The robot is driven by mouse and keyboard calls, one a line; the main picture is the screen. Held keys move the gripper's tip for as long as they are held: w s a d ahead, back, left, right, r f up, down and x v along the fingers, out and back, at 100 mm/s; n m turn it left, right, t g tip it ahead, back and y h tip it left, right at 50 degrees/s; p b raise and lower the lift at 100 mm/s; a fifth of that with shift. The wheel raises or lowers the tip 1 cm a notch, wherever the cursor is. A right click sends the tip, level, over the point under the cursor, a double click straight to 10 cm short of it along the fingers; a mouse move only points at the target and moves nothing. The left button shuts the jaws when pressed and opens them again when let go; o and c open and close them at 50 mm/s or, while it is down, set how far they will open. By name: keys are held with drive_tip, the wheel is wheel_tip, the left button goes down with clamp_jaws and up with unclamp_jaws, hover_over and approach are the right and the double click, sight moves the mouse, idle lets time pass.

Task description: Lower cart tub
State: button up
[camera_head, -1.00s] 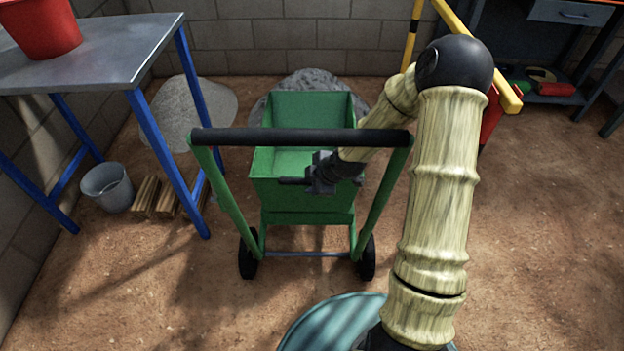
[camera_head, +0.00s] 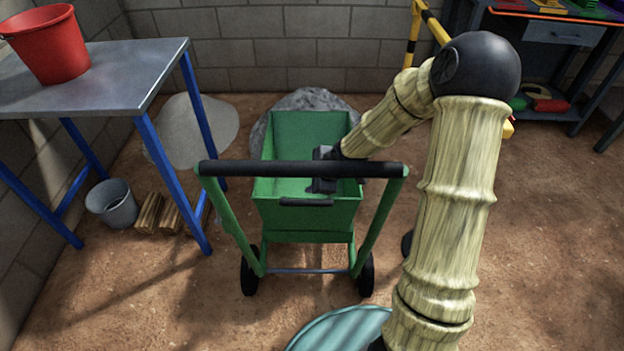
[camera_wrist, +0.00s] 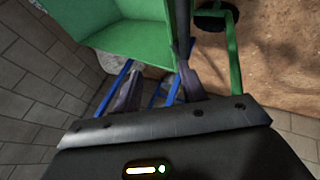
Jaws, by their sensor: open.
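The green cart tub (camera_head: 308,222) sits on its wheeled frame in the middle of the head view, its open top and inside visible. A short black handle (camera_head: 306,202) is on its front face. The cart's black push bar (camera_head: 290,168) crosses in front of the tub. My gripper (camera_head: 322,170) is by the tub's opening, partly hidden behind the push bar. In the wrist view my gripper (camera_wrist: 158,86) is open, with its fingers apart near the green tub (camera_wrist: 130,38). A dark bar (camera_wrist: 182,20) runs by one finger; I cannot tell which bar it is.
A metal table (camera_head: 100,75) with a red bucket (camera_head: 48,50) stands at left. A grey bucket (camera_head: 112,204) and wood blocks (camera_head: 155,213) lie beneath. Gravel (camera_head: 300,100) is behind the cart. A workbench (camera_head: 570,60) stands at back right. The floor at right is clear.

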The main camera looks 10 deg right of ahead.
drive_tip(key=shift+c, duration=0.3)
drive_tip(key=shift+r, duration=0.1)
drive_tip(key=c, duration=0.4)
drive_tip(key=shift+s+r+p, duration=0.15)
drive_tip(key=shift+r+p, duration=0.4)
drive_tip(key=shift+p, duration=0.05)
drive_tip(key=shift+s+r+p, duration=0.15)
drive_tip(key=shift+r+p, duration=0.4)
clamp_jaws()
drive_tip(key=s+d+r+m+g+h+p, duration=0.1)
drive_tip(key=s+r+m+p, duration=0.4)
drive_tip(key=r+p, duration=1.1)
drive_tip(key=s+d+r+m+g+h+p, duration=0.1)
drive_tip(key=s+r+m+p, duration=0.5)
drive_tip(key=r+p, duration=1.1)
drive_tip(key=s+d+r+m+g+h+p, duration=0.1)
drive_tip(key=s+r+m+p, duration=0.4)
drive_tip(key=r+p, duration=1.1)
drive_tip(key=s+d+r, duration=0.1)
drive_tip(key=s+r, duration=0.2)
drive_tip(key=r, duration=0.5)
drive_tip(key=shift+s+r+m+h, duration=0.15)
drive_tip(key=shift+s+m+h, duration=0.15)
drive_tip(key=shift+m, duration=0.1)
drive_tip(key=shift+a, duration=0.1)
